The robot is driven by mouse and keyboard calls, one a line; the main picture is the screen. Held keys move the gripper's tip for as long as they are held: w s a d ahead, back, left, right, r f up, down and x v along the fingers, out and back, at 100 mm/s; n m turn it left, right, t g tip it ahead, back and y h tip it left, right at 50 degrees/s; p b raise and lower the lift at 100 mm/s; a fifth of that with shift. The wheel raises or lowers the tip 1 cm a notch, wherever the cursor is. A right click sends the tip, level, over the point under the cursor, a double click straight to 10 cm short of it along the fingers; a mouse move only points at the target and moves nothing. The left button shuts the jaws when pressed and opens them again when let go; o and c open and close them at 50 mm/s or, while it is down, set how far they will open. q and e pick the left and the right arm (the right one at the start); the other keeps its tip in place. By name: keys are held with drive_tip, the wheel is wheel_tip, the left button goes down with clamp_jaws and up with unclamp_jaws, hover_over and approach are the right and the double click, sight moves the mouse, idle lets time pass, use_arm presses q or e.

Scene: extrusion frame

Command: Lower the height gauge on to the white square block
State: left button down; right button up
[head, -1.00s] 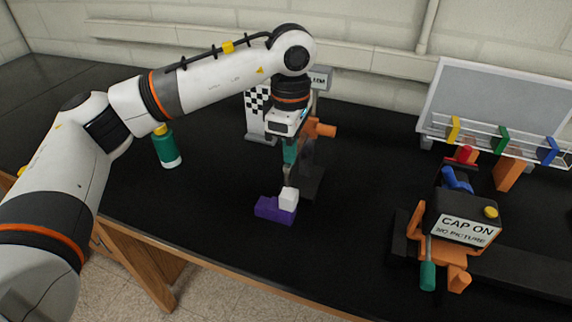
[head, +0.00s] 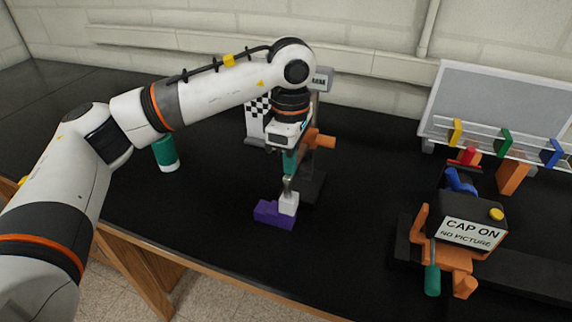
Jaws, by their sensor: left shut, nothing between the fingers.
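The height gauge stands behind the blocks, with a dark base, an upright with a grey display head (head: 321,79) and an orange knob (head: 325,141). A teal part (head: 290,162) with a thin grey tip (head: 287,185) hangs below my left gripper (head: 289,149). The tip ends at the top of the white square block (head: 288,204); I cannot tell if they touch. The white block sits at the right end of a purple block (head: 268,213). My left gripper is shut and empty above the teal part. Its fingertips are hard to make out. My right gripper is out of view.
A green bottle (head: 166,154) stands left of the gauge. A checkered board (head: 258,108) is behind it. The bench between is clear.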

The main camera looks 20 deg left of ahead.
use_arm(q)
wheel_tip(320, 180, up, 8)
drive_tip(key=p, duration=0.4)
idle(0.6)
idle(0.4)
